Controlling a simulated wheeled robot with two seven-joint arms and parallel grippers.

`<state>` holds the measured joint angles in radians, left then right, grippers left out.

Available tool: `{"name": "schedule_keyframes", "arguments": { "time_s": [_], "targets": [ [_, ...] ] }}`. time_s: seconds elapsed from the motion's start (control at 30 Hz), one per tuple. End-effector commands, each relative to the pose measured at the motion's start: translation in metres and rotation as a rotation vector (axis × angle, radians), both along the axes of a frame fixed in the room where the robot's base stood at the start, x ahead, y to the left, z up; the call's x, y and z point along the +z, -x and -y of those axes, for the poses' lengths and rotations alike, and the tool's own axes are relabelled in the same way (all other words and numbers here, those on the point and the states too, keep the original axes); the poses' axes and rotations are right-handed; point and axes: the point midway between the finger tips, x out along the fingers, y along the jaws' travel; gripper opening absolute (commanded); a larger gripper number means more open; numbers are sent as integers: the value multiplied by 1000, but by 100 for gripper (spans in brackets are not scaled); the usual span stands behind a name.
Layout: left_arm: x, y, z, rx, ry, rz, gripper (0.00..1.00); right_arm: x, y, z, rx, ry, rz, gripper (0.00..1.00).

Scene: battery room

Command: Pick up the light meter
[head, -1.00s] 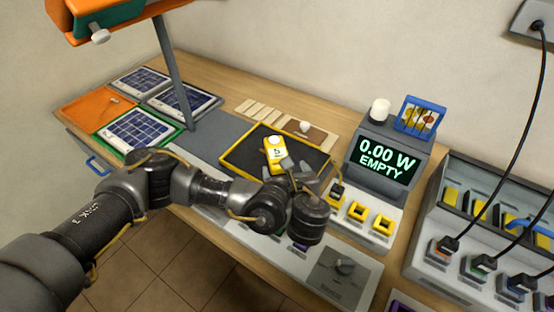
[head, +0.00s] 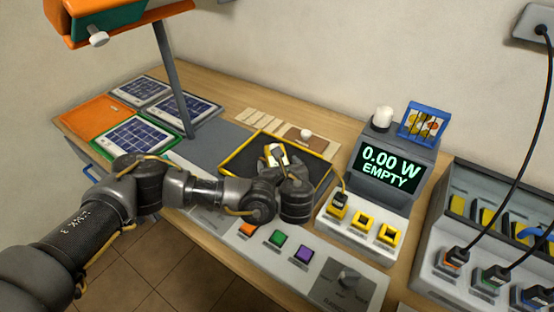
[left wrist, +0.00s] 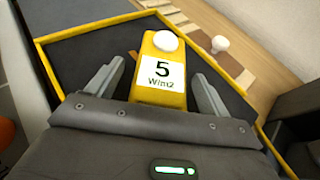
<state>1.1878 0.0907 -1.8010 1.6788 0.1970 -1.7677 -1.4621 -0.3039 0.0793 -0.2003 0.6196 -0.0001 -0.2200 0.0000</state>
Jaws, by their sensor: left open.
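The light meter is a yellow block with a white dome and a label reading "5 W/m2". In the left wrist view the light meter (left wrist: 160,75) lies on the dark yellow-rimmed tray (left wrist: 45,62), between my open fingers (left wrist: 160,88), with a gap on each side. In the head view the light meter (head: 272,152) is partly hidden by my left gripper (head: 282,165), which is over the tray (head: 318,158). My right gripper is not in view.
A box with a screen reading "0.00 W EMPTY" (head: 390,168) stands right of the tray. Solar panels (head: 135,135) lie at the left, near a lamp post (head: 172,80). Orange, green and purple buttons (head: 277,238) line the front. A white knob (left wrist: 219,44) stands behind the tray.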

Motion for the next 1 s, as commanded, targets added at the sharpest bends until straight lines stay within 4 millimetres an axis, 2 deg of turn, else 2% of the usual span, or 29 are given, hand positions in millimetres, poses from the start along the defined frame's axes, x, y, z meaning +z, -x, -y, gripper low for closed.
{"name": "schedule_keyframes", "arguments": {
  "time_s": [0.23, 0.27, 0.63, 1.0],
  "targets": [
    [-1, -2, 0, 0, 0, 0, 80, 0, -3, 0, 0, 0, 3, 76],
    [-1, -2, 0, 0, 0, 0, 77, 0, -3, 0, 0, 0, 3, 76],
    [-1, -2, 0, -1, 0, 0, 29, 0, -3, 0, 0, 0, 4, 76],
    [6, -2, 0, 0, 2, 0, 28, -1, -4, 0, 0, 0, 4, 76]
  ]
}}
